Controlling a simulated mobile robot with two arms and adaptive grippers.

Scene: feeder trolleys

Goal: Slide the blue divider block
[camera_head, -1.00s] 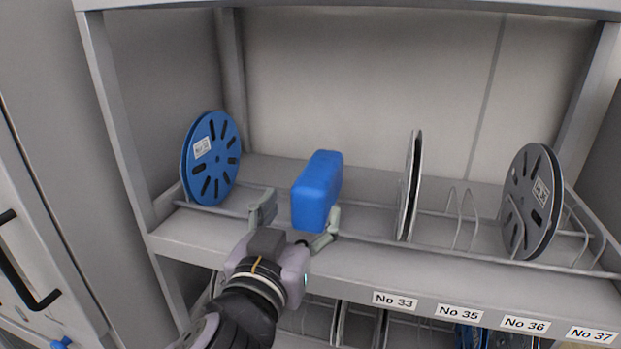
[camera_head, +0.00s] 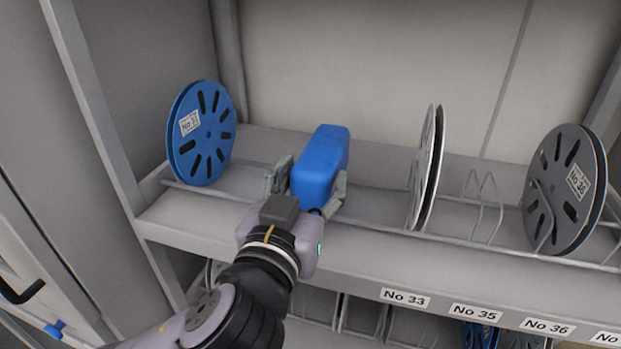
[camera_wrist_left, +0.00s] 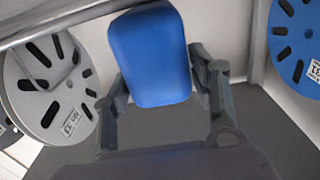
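The blue divider block (camera_head: 320,166) stands upright on the shelf's wire rack, between the blue reel and a thin reel seen nearly edge-on. My left gripper (camera_head: 308,188) has one finger on each side of the block's near end, and both fingers appear to press against it. In the left wrist view the block (camera_wrist_left: 151,55) fills the space between the fingers (camera_wrist_left: 158,82). The block's lower part is partly hidden by the gripper in the head view. My right gripper is in neither view.
A blue reel (camera_head: 202,135) leans at the left. The thin reel (camera_head: 426,165) stands right of the block, and a grey reel (camera_head: 562,190) farther right. Wire dividers (camera_head: 481,205) stand between them. The shelf's front lip (camera_head: 370,262) runs below my gripper.

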